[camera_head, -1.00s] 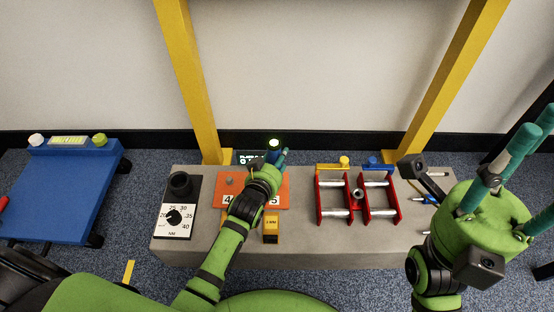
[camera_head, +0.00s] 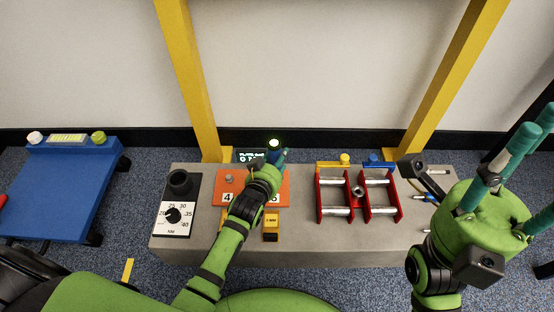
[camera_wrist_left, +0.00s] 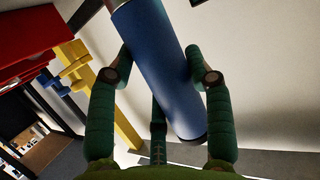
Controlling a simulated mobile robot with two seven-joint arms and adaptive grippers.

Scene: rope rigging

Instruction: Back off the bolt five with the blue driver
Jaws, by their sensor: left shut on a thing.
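My left gripper (camera_head: 274,162) is over the orange plate (camera_head: 282,193) on the grey bench and hides much of it. In the left wrist view the gripper (camera_wrist_left: 160,80) is shut around the blue driver (camera_wrist_left: 165,70), a thick blue cylinder held between the green fingers. The number 4 shows on the plate to the left of the arm, and a partly covered number to its right. Bolt five and the driver's tip are hidden from the head view. My right gripper (camera_head: 524,175) is raised at the right, its green fingers spread and nothing seen between them.
A dial gauge (camera_head: 174,215) stands at the bench's left. A yellow block (camera_head: 271,229) lies in front of the plate. Red frames with metal rods (camera_head: 336,211) stand to the right. A lit green lamp and display (camera_head: 251,156) are behind the plate. A blue cart (camera_head: 60,195) stands left.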

